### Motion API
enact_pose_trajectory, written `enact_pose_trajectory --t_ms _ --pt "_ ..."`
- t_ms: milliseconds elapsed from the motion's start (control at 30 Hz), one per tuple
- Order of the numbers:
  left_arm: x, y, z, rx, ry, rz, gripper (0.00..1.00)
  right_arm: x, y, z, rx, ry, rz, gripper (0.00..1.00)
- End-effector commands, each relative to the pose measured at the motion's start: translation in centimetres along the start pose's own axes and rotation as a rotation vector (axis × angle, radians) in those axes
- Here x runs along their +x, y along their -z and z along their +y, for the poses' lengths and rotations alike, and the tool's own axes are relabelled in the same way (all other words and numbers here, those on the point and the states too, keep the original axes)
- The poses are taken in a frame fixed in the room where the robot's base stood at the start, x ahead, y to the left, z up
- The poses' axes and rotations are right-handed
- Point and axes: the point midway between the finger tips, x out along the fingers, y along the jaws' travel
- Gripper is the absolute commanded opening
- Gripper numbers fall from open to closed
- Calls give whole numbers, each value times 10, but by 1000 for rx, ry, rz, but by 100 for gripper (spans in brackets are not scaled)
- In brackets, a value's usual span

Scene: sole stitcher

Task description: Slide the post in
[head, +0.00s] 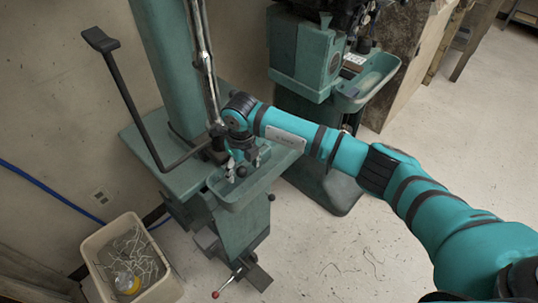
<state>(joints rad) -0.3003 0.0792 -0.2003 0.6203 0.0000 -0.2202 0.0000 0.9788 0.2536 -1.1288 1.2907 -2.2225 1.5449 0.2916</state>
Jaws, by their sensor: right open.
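The green sole stitcher (163,60) stands against the wall at the left. A shiny metal post (203,55) runs down its front, and its lower end is hidden behind my right wrist. A bent black lever arm (131,105) with a flat pad at its top reaches from the left to the foot of this post. My right gripper (243,169) is open and points down over the small green tray (226,196) at the machine's front. A small part at the fingers is too small to make out. My left gripper is not in view.
A second green machine (308,55) with a tray stands behind my right arm, beside a wooden bench (405,70). A beige bin (160,288) with scraps is at the lower left. A red-tipped pedal lever (225,286) sits low in front.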

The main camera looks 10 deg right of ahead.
Motion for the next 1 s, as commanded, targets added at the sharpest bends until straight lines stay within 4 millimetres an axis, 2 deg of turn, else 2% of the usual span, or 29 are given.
enact_pose_trajectory --t_ms 33,533,1000 --pt "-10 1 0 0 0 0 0 -11 0 0 -1 1 -1 65" --pt "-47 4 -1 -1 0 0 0 -59 10 0 -1 1 0 65" --pt "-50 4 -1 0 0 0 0 -63 11 0 -1 0 0 65"
